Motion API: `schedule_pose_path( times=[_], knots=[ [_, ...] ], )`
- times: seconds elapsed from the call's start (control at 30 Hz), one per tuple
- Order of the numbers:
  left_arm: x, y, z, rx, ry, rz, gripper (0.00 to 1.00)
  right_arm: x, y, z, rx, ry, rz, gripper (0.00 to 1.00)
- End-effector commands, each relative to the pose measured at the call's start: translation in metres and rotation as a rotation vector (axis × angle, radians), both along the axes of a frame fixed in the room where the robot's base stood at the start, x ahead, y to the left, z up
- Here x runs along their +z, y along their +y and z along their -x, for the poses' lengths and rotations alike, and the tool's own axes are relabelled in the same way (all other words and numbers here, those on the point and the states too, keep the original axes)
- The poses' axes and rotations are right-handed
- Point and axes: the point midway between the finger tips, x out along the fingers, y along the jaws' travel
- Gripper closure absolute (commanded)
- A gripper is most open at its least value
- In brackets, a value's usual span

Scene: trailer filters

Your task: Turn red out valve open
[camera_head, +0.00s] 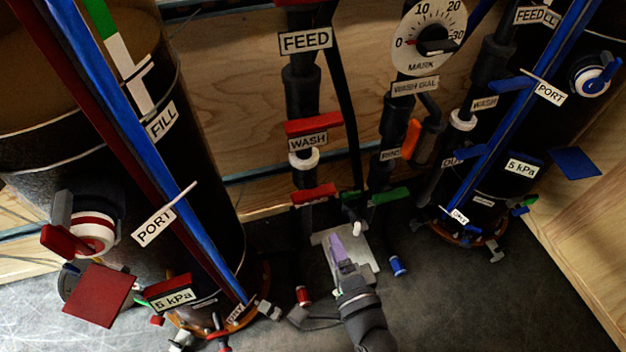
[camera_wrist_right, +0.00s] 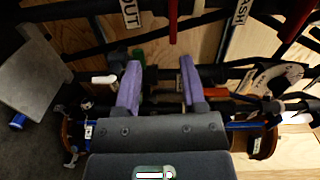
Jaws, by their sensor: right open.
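A red valve handle (camera_head: 315,193) sits low on the left black pipe, below the WASH valve; I take it for the red out valve, and its label is hidden in the head view. In the right wrist view, a red handle (camera_wrist_right: 172,20) stands beside an OUT label (camera_wrist_right: 131,13), beyond the fingertips. My right gripper (camera_head: 341,250) is below and to the right of the handle in the head view, over a grey plate. In the wrist view its purple fingers (camera_wrist_right: 160,75) are apart with no handle between them. My left gripper is not in view.
A red WASH handle (camera_head: 313,125) is above on the same pipe. A green handle (camera_head: 390,196) is close on the right. Large black canisters stand left (camera_head: 205,170) and right (camera_head: 540,130). The grey plate (camera_head: 362,262) lies under my right gripper.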

Motion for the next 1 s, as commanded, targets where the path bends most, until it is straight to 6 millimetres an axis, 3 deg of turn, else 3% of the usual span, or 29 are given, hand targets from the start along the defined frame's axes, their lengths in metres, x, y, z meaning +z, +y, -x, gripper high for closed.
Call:
schedule_pose_path(
  times=[0.1,0.5,0.83,0.87,1.0],
  knots=[
    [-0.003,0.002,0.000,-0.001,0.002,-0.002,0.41,0.013,0.008,-0.011,-0.009,-0.025,-0.072,0.47],
    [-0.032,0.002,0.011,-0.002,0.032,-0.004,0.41,0.009,0.034,-0.090,-0.009,-0.022,-0.069,0.47],
    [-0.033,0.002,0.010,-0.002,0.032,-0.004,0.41,0.013,0.037,-0.099,-0.008,-0.023,-0.066,0.47],
    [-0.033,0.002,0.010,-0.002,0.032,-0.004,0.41,0.013,0.037,-0.099,-0.008,-0.023,-0.066,0.49],
    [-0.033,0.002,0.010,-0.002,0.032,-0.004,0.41,0.013,0.037,-0.098,-0.008,-0.022,-0.065,0.79]
  ],
)
